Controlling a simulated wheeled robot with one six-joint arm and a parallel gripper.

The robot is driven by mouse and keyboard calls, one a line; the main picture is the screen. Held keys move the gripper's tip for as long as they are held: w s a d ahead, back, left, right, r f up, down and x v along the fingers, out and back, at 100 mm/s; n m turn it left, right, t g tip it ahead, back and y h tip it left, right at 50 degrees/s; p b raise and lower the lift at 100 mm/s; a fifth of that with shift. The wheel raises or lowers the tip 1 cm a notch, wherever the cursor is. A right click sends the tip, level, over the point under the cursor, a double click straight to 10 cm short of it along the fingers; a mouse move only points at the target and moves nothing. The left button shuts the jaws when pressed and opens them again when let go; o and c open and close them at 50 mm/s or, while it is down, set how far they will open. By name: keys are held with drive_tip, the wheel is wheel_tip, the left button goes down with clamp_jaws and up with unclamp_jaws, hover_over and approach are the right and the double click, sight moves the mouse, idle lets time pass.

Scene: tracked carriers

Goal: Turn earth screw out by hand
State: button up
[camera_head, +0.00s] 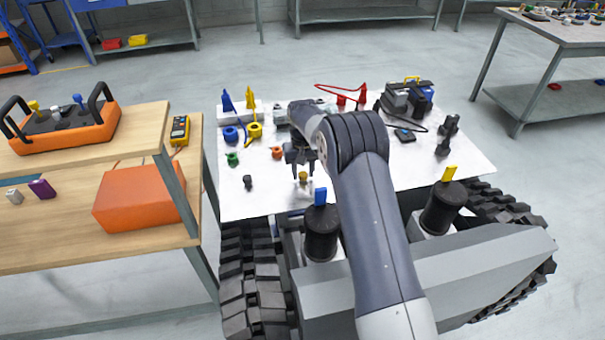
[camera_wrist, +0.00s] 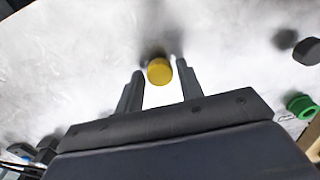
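A small yellow-brass round knob (camera_head: 303,177), which looks like the earth screw, stands near the front edge of the white top. In the wrist view it shows as a yellow disc (camera_wrist: 159,72) between the fingertips, with a gap on each side. My gripper (camera_head: 299,164) points down just behind the knob in the head view. Its two fingers (camera_wrist: 160,69) are apart and hold nothing. I cannot tell how far the fingertips are above the top, or whether the screw is threaded into anything.
The white top (camera_head: 240,205) sits on a tracked carrier (camera_head: 252,290). A black knob (camera_head: 248,182), a green ring (camera_head: 232,159) and an orange ring (camera_head: 277,152) stand nearby. Two black posts with blue (camera_head: 321,235) and yellow (camera_head: 443,208) tabs stand in front. A wooden bench (camera_head: 90,240) is left.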

drive_tip(key=c, duration=0.5)
drive_tip(key=n, duration=0.7)
drive_tip(key=shift+n, duration=1.4)
drive_tip(key=shift+n, duration=0.8)
drive_tip(key=n, duration=0.8)
drive_tip(key=shift+f, duration=0.1)
